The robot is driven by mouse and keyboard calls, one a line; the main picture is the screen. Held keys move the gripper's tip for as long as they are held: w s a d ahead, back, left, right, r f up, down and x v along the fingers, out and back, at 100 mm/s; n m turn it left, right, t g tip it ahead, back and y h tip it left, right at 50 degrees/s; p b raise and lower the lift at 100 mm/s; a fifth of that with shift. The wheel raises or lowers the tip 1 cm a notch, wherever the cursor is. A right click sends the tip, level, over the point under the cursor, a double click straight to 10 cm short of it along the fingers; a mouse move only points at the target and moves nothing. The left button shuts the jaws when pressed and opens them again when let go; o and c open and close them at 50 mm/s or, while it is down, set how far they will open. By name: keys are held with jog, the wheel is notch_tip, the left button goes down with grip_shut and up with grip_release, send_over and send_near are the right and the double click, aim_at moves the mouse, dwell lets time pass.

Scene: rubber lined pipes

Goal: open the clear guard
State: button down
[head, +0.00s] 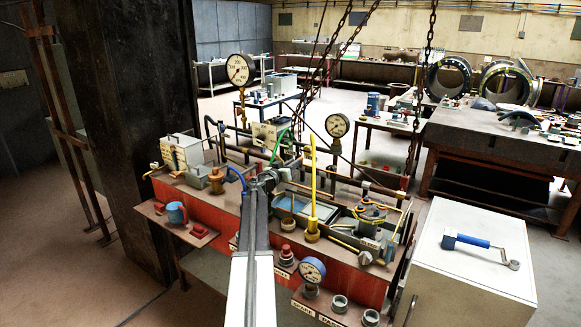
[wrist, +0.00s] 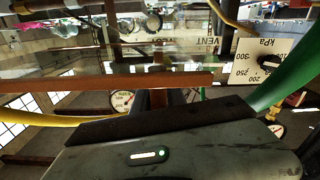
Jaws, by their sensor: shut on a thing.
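My gripper (head: 268,178) is at the end of my arm, over the back middle of the red-sided bench. In the wrist view its dark body (wrist: 170,150) fills the bottom, and its jaws are largely hidden. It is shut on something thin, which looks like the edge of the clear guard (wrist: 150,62). The guard seems to be a see-through sheet with faint reflections, and its outline is hard to make out. A cream panel marked kPa with a black knob (wrist: 268,62) is at right in the wrist view, and a VENT label shows beside it.
A yellow upright lever (head: 313,195), a tall gauge (head: 337,125) and another gauge (head: 240,70) stand near my arm. A green hose (wrist: 280,80) passes close to my gripper. Chains hang behind. A white cabinet (head: 470,260) with a blue-handled tool stands at right.

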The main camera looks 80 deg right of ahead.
jog(key=shift+s+d+r, duration=0.1)
jog(key=shift+s, duration=0.2)
jog(key=c, duration=1.6)
grip_release()
jog(key=shift+c, duration=0.2)
jog(key=shift+o, duration=1.2)
jog(key=shift+s+d, duration=0.1)
jog(key=shift+d, duration=0.05)
jog(key=v, duration=0.8)
